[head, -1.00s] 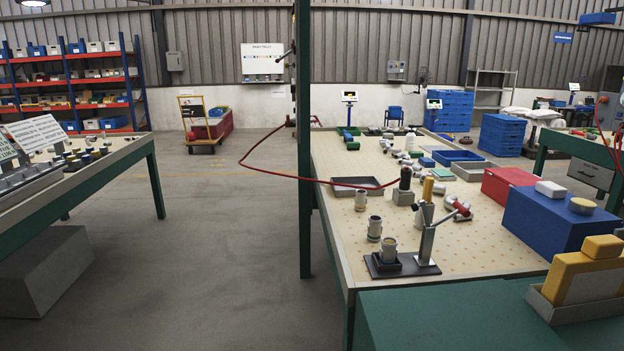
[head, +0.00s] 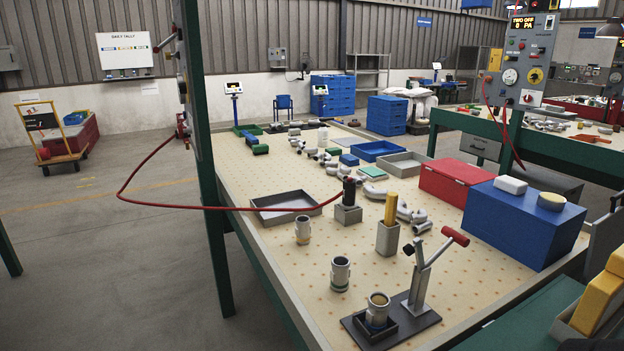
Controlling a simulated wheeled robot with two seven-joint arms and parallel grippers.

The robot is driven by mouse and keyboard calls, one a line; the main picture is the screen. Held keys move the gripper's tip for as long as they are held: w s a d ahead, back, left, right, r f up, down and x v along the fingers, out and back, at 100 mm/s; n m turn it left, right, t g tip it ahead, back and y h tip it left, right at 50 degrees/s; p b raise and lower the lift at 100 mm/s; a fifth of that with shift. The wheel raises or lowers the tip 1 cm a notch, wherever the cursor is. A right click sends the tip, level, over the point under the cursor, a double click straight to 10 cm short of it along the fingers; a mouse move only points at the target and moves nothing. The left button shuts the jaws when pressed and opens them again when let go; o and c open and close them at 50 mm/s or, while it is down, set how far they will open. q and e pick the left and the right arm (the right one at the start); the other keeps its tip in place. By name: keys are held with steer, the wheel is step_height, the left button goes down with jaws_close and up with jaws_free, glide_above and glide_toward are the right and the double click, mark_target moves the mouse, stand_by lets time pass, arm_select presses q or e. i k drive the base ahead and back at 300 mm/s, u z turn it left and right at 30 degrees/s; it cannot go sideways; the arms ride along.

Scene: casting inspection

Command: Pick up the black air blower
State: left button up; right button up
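The black air blower (head: 349,191) stands upright in a small grey block holder (head: 348,215) on the workbench (head: 270,228). A red hose (head: 165,205) runs from the blower leftward to the green post (head: 205,190) at the bench's left edge. Neither of my grippers shows in the head view, and nothing touches the blower except its holder and hose.
In front stand metal cups (head: 340,273), a yellow-topped grey holder (head: 388,237) and a red-handled toggle clamp (head: 424,275). A blue box (head: 522,228) and red box (head: 452,183) stand right.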

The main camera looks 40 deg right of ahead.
mark_target(348, 202)
steer(key=i, duration=3.35)
steer(key=z, duration=3.75)
